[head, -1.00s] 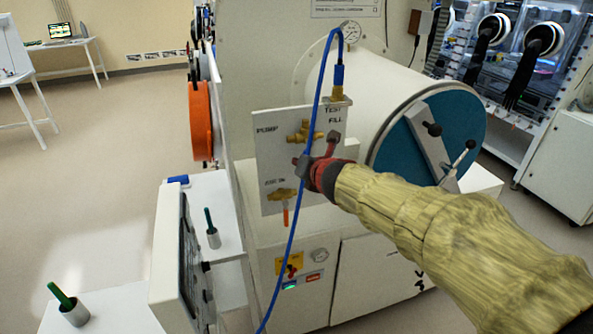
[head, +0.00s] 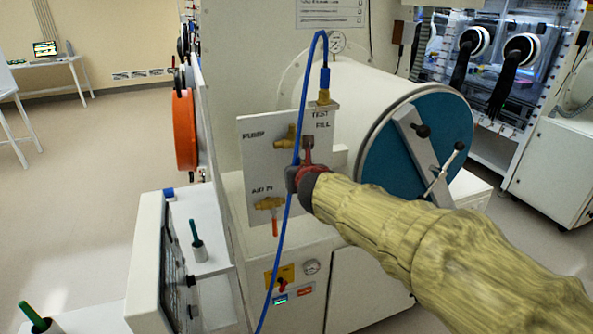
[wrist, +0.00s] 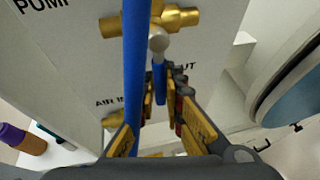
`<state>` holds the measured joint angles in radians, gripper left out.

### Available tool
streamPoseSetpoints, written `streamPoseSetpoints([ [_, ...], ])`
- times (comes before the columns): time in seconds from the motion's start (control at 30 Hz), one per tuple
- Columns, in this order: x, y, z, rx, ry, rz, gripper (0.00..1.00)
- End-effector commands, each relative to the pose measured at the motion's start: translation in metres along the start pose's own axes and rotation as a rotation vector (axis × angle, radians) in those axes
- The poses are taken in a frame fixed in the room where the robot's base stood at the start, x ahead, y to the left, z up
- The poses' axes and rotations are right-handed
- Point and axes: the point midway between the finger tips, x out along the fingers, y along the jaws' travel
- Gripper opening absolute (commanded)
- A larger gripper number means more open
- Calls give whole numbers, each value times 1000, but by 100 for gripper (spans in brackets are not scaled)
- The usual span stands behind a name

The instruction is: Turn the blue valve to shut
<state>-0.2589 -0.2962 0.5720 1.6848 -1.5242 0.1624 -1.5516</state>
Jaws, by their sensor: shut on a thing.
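A brass valve (head: 285,143) sits on the white panel (head: 258,165) near the "PUMP" label; it also shows at the top of the wrist view (wrist: 178,18). Its blue lever (wrist: 160,80) points down in the wrist view from a grey stem. My gripper (wrist: 168,108) is shut on the blue lever, with a finger on each side. In the head view my gripper (head: 297,178) is just below the brass body and hides the lever. A lower brass valve (head: 268,203) has an orange lever hanging down.
A blue hose (head: 286,215) runs from the top fitting down in front of the panel, passing close left of the fingers in the wrist view (wrist: 136,60). A round blue chamber door (head: 385,155) with a handle stands to the right. A white screen unit (head: 147,270) is at lower left.

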Motion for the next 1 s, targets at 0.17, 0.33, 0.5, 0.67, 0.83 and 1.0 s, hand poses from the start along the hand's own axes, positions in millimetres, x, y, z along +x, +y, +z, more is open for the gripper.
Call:
streamPoseSetpoints([
  [0.17,1,0,-4,0,5,-1,0],
  [0.33,1,0,-3,1,5,-1,17],
  [0.5,1,0,-2,1,3,0,27],
  [0.67,0,0,-1,1,2,0,29],
  [0.83,0,0,-1,1,1,0,29],
  [1.0,-14,0,1,2,-1,1,29],
])
